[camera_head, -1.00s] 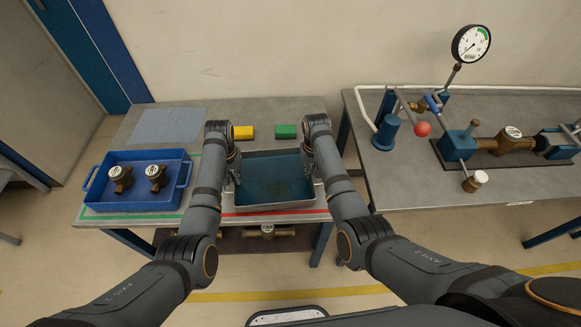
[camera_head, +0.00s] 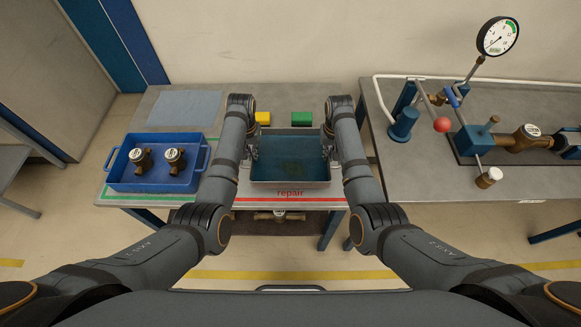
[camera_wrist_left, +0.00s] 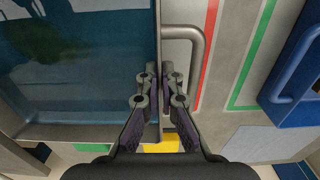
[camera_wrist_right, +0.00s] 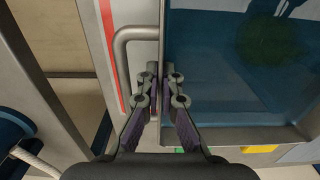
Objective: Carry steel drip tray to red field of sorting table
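The steel drip tray (camera_head: 290,184), a shallow rectangular pan with dark bluish liquid, is at the right part of the sorting table (camera_head: 222,106). My left gripper (camera_wrist_left: 159,76) is shut on its left side wall, beside a bent handle (camera_wrist_left: 203,50). My right gripper (camera_wrist_right: 160,76) is shut on the opposite wall, beside the other handle (camera_wrist_right: 119,52). The tray looks level. The red field's front line (camera_head: 285,199) and "repair" label (camera_head: 290,193) show just in front of it. I cannot tell whether its bottom touches the tabletop.
A blue crate (camera_head: 155,184) with two brass meters stands left of the tray. A yellow block (camera_head: 263,118) and a green block (camera_head: 302,118) are behind it. To the right, across a gap, is a bench (camera_head: 420,182) with a gauge (camera_head: 497,36) and red-knobbed lever (camera_head: 442,125).

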